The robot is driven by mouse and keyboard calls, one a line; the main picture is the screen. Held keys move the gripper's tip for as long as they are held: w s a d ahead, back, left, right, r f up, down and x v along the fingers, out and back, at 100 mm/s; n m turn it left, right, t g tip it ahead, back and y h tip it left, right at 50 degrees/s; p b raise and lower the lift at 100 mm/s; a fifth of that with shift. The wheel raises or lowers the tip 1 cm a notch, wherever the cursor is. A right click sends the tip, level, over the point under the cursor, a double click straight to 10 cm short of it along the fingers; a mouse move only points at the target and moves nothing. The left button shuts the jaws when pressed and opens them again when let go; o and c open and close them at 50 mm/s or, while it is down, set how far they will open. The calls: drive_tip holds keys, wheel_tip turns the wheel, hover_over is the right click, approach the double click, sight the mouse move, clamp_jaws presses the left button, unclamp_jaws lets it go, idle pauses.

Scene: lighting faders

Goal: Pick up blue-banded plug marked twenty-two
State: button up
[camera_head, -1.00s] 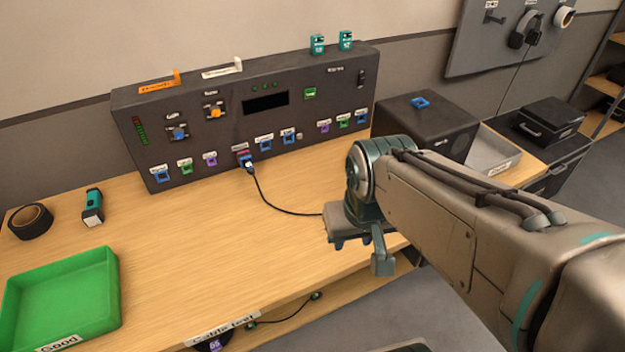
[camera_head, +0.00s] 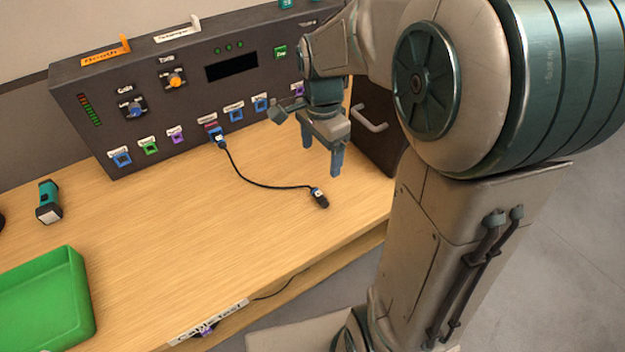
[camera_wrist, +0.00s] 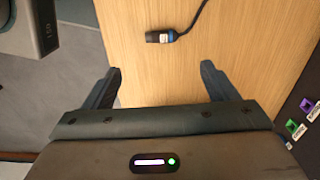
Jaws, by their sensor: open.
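A dark plug with a blue band (camera_head: 319,198) lies on the table at the free end of a black cable. It also shows in the wrist view, with its blue band (camera_wrist: 171,36) on the cable side. Its number cannot be read. The cable's other end is a plug (camera_head: 219,139) seated in a panel socket. My gripper (camera_head: 322,172) is open and empty above the table, pointing down. In the wrist view the plug lies beyond the gap between my fingertips (camera_wrist: 160,70), apart from both.
The fader panel (camera_head: 175,75) stands along the back, with a row of coloured sockets. A dark box with a handle (camera_head: 372,118) is right of my gripper. A green tray (camera_head: 80,285) and a teal torch (camera_head: 47,202) are at left. The table's middle is clear.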

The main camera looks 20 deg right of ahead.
sight(320, 194)
drive_tip(key=f, duration=1.4)
drive_tip(key=shift+w+b, duration=0.2)
drive_tip(key=shift+b, duration=0.1)
drive_tip(key=shift+c, duration=0.3)
drive_tip(key=c, duration=1)
